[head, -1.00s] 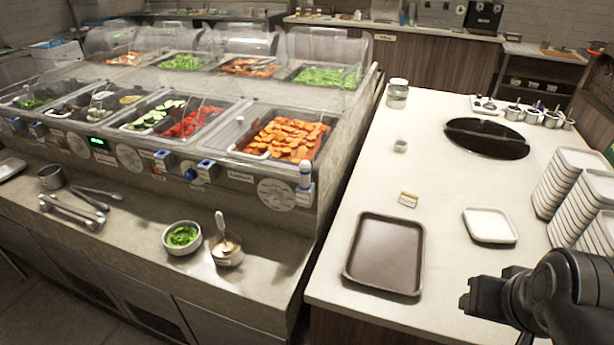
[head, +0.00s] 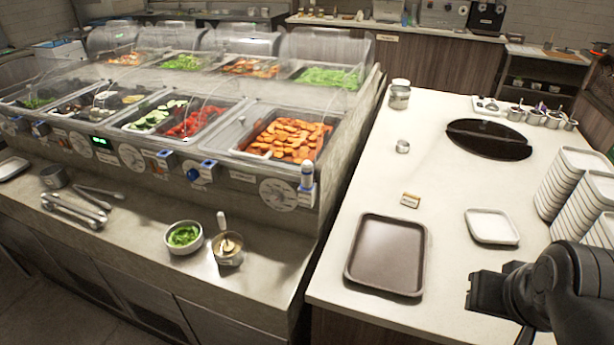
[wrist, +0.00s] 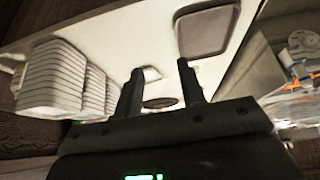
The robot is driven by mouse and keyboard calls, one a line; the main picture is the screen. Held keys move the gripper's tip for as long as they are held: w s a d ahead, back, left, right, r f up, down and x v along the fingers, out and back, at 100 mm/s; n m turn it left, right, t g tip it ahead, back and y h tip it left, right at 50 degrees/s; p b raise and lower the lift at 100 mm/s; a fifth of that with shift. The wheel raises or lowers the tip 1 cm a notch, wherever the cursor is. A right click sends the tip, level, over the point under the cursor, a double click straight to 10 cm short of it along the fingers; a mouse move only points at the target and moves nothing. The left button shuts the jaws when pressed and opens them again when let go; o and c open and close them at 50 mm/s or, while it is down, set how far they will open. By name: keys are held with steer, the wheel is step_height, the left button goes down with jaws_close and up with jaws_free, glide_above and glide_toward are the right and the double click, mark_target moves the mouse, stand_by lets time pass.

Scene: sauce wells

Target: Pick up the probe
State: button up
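A white stick with a blue band (head: 307,175), which looks like the probe, stands upright in a holder on the front right corner of the salad bar. It is small here, so I cannot be sure of its identity. My gripper (head: 486,293) is at the lower right, above the white counter and well to the right of that stick. In the wrist view my gripper (wrist: 160,68) shows two separated dark fingers with nothing between them. I cannot make out the stick clearly in the wrist view.
A brown tray (head: 388,255), a small white tray (head: 492,227) and stacked white trays (head: 567,185) sit on the white counter (head: 455,265). A bowl of greens (head: 184,237) and a metal cup (head: 228,249) stand on the ledge below the bar. A gap separates bar and counter.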

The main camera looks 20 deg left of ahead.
steer(key=w+a+r+n, duration=0.3)
steer(key=w+a+r, duration=0.2)
steer(key=w+a, duration=0.3)
steer(key=n+g+y, duration=0.2)
steer(key=n+y, duration=0.1)
steer(key=n, duration=0.3)
glide_toward(307, 163)
steer(key=x, duration=0.4)
steer(key=shift+w+d+f, duration=0.2)
steer(key=shift+f, duration=0.2)
steer(key=shift+a+x, duration=0.15)
steer(key=shift+x, duration=1.3)
steer(key=shift+a+x, duration=0.1)
steer(key=shift+x, duration=1.4)
steer(key=shift+s+r, duration=0.1)
steer(key=shift+c, duration=0.4)
steer(key=c, duration=0.7)
